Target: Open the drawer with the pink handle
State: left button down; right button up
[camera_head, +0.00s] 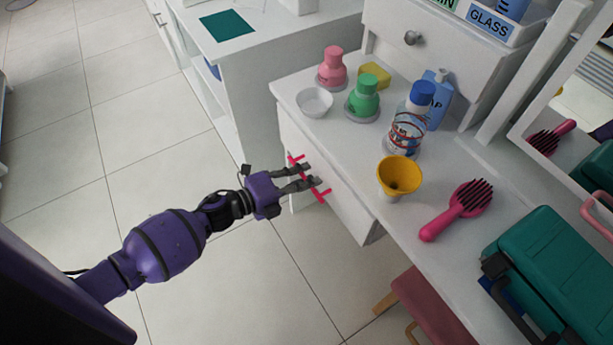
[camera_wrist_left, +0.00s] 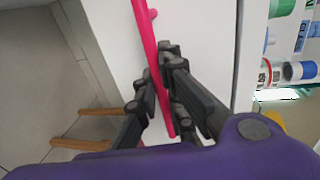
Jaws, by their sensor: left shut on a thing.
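The white drawer (camera_head: 345,208) is under the tabletop of the white dressing table, at its front left. Its pink handle (camera_head: 322,195) is a thin bar along the drawer front. My left gripper (camera_head: 308,178) reaches in from the left and is shut on the pink handle. In the left wrist view the pink handle (camera_wrist_left: 148,50) runs between the dark fingers of my left gripper (camera_wrist_left: 160,85), in front of the white drawer front (camera_wrist_left: 200,30). I cannot tell how far the drawer stands out. My right gripper is not in view.
A teal case (camera_head: 555,270) sits at right. A pink stool (camera_head: 435,310) is below. The tiled floor before the drawer is clear.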

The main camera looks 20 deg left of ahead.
pick_arm(q)
jog(key=f+v, duration=0.2)
jog(key=v, duration=1.2)
jog(key=s+f+v, duration=0.1)
jog(key=f+v, duration=0.2)
jog(key=v, duration=1.1)
jog(key=shift+a+f, duration=0.15)
jog(key=shift+a, duration=0.15)
jog(key=shift+w, duration=0.1)
jog(key=c, duration=1.8)
grip_release()
jog(key=shift+c, duration=0.2)
jog(key=v, duration=1.2)
